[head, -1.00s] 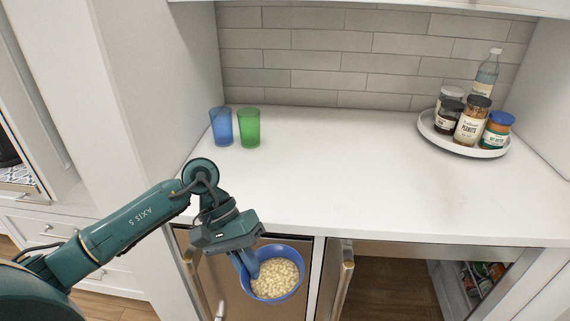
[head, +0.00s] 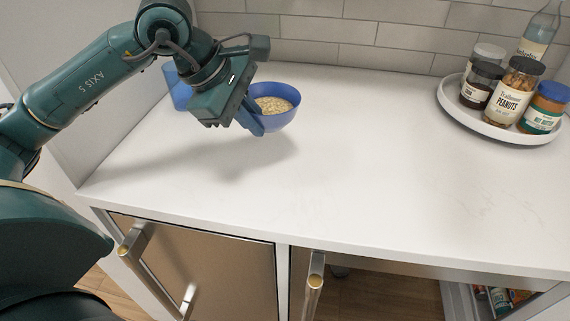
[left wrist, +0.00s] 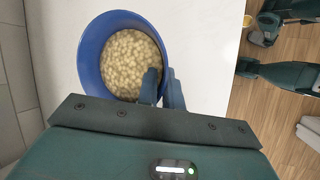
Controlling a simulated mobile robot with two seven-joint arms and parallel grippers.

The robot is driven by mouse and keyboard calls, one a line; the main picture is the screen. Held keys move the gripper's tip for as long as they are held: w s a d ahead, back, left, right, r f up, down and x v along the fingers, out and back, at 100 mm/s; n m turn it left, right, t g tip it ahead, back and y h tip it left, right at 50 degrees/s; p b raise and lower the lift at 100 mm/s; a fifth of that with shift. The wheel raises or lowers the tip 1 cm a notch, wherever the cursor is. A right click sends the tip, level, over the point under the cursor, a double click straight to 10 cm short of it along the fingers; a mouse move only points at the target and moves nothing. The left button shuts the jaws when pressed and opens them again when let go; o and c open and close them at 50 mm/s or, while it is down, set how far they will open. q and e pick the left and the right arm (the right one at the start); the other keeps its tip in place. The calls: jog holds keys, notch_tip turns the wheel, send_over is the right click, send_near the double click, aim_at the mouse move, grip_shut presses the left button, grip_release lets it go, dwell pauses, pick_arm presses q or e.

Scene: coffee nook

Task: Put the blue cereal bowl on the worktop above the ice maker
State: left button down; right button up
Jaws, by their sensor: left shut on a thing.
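The blue cereal bowl (head: 284,118), filled with pale cereal, is held over the left part of the white worktop (head: 330,190). My left gripper (head: 256,122) is shut on its near-left rim, with one finger inside the bowl. A shadow lies on the worktop below and left of the bowl, so it appears raised above the surface. The bowl (left wrist: 84,60) also shows in the left wrist view, with the gripper (left wrist: 162,88) at its rim. Below the worktop's left part is a closed brown-faced front (head: 200,255), possibly the ice maker. My right gripper is out of view.
A blue glass (head: 178,92) stands behind my left arm, close to the bowl. A round white tray (head: 455,108) with several jars and a bottle (head: 540,35) stands at the back right. The worktop's middle is clear. An open compartment (head: 385,298) lies below.

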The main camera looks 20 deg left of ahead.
pick_arm(q)
notch_tip(320, 180, down, 5)
jog(key=shift+s+a+f, duration=0.1)
jog(key=shift+a+f, duration=0.05)
jog(key=shift+f, duration=2.2)
jog(key=shift+f+b, duration=0.25)
jog(key=shift+b, duration=0.15)
jog(key=c, duration=1.6)
grip_release()
jog(key=shift+r, duration=0.1)
jog(key=shift+o, duration=0.2)
jog(key=shift+r+p, duration=0.15)
jog(key=shift+p, duration=0.15)
jog(key=v, duration=1.2)
